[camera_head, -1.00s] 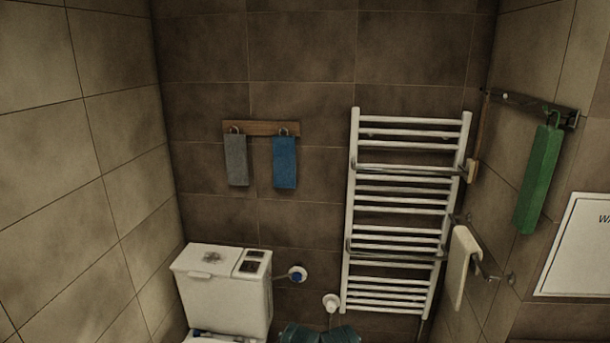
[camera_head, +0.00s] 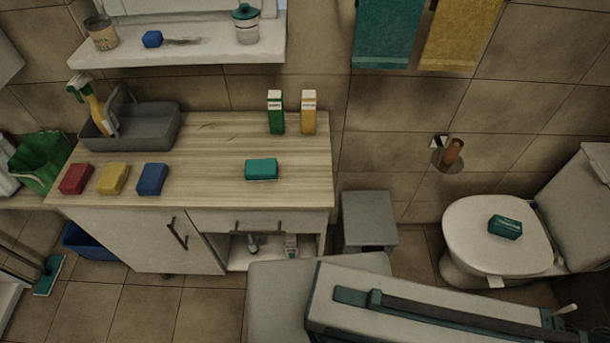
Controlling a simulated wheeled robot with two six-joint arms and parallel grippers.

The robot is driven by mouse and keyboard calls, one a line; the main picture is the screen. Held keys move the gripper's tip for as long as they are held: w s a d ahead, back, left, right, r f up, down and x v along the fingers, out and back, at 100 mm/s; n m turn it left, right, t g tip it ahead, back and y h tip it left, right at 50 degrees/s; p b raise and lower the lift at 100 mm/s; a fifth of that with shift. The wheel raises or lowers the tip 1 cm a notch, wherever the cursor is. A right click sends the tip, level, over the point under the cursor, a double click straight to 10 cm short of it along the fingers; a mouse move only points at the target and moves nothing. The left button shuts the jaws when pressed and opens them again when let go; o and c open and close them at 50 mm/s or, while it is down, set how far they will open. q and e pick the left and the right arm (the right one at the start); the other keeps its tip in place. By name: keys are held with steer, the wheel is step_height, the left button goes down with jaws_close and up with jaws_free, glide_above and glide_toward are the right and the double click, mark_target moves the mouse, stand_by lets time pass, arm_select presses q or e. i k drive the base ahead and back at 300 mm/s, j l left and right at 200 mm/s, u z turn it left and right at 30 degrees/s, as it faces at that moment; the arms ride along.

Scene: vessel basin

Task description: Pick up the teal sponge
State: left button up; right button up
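A teal sponge (camera_head: 261,169) lies flat on the wooden counter (camera_head: 215,190), right of the middle and near the front. A second teal block-shaped thing (camera_head: 505,227) with a pale mark on its front rests on the closed toilet lid; I cannot tell whether it is a sponge or a small pack. Neither of my grippers shows in the view, so nothing is seen touching the sponge.
Red (camera_head: 76,179), yellow (camera_head: 113,179) and blue (camera_head: 152,179) sponges lie left on the counter. A grey caddy (camera_head: 150,130) with a spray bottle stands behind them. Green (camera_head: 275,112) and yellow (camera_head: 308,112) boxes stand at the back. A grey stool (camera_head: 368,218) stands right of the cabinet.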

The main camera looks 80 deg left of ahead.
mark_target(257, 170)
steer(key=u, duration=3.35)
